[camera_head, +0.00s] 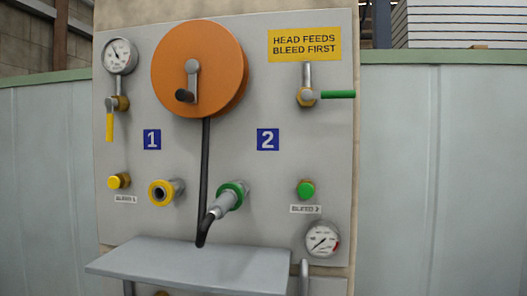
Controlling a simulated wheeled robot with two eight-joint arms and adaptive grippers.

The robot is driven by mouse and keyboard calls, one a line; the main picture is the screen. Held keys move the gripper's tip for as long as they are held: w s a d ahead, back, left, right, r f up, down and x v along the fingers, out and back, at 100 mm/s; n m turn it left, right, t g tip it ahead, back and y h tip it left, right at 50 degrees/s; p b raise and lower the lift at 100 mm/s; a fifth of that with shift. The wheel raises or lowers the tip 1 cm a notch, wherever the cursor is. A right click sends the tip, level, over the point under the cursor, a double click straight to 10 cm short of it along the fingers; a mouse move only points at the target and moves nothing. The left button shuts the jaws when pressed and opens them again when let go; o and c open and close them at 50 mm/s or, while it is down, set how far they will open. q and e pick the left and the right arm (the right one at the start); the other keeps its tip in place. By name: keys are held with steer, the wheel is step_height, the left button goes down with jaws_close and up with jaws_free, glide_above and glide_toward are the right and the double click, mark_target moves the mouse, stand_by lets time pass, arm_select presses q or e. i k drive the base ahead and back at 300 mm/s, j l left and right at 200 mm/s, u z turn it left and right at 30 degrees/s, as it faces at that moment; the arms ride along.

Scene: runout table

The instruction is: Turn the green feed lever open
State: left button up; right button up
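The green feed lever (337,94) is at the upper right of the grey panel. Neither of my grippers is in view, and nothing touches the lever.
The panel (255,145) also carries a yellow lever (109,127) hanging down, an orange reel (215,60) with a crank, a black hose (205,170) ending at a green-ringed coupling (232,195), and green (305,189) and yellow (119,181) buttons. A grey shelf (190,264) juts out below.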

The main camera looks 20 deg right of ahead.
mark_target(306, 96)
steer(key=z, duration=1.15)
steer(key=k+l+u, duration=0.1)
steer(key=l, duration=0.25)
steer(key=k, duration=0.1)
